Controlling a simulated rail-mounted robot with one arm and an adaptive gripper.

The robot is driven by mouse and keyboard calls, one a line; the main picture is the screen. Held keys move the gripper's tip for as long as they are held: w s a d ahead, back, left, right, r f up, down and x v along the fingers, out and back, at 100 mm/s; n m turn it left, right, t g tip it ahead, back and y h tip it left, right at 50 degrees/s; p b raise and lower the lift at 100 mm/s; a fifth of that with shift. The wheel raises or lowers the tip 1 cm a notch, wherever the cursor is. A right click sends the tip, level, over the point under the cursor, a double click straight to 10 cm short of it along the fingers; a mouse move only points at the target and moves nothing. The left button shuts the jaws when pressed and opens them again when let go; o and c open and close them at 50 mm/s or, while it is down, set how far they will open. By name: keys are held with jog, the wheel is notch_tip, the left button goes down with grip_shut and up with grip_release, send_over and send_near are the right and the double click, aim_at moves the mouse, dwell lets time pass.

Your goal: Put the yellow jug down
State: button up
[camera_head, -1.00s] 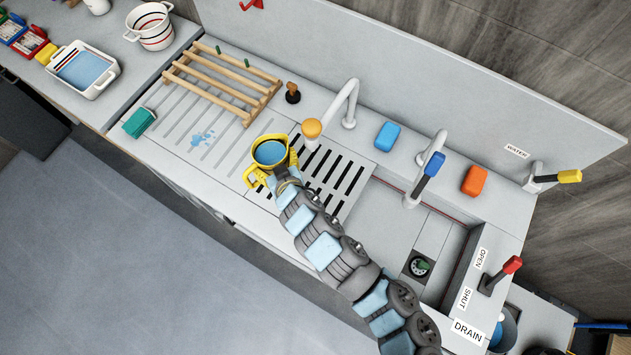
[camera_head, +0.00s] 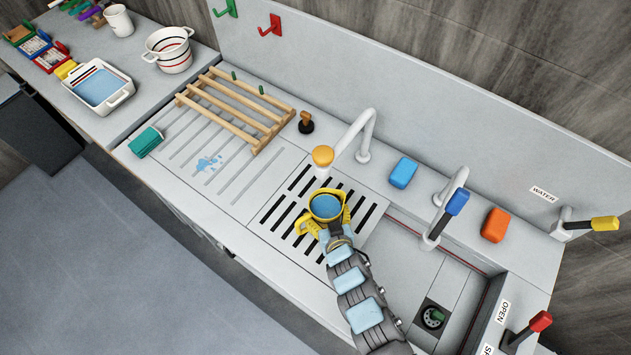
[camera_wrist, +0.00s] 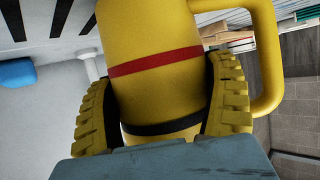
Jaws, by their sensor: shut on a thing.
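The yellow jug (camera_head: 326,206) is in my gripper (camera_head: 325,222), over the slotted drain grate (camera_head: 283,212) in the head view. Blue liquid shows inside its open top. In the wrist view the jug (camera_wrist: 160,65) has a red band, a dark band lower down and a yellow handle at the right. My gripper's ridged yellow fingers (camera_wrist: 160,105) are shut on both its sides. The jug's base is hidden, so I cannot tell whether it touches the grate.
A wooden rack (camera_head: 235,110) stands on the ribbed drainboard, with a teal block (camera_head: 146,142) and a blue puddle (camera_head: 207,163). The sink basin (camera_head: 405,275) lies to the right.

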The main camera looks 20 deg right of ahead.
aim_at(321, 193)
jog(key=w, duration=0.4)
jog(key=w+d+p, duration=0.1)
jog(key=w, duration=0.4)
jog(key=w+d, duration=0.1)
jog(key=w, duration=0.4)
jog(key=shift+w+d, duration=0.1)
jog(key=shift+w, duration=0.1)
jog(key=shift+f+p, duration=0.35)
jog(key=shift+f, duration=0.4)
jog(key=shift+s+f, duration=0.1)
jog(key=shift+f, duration=0.05)
jog(key=o, duration=1)
jog(key=shift+r, duration=0.2)
jog(key=shift+v, duration=5.95)
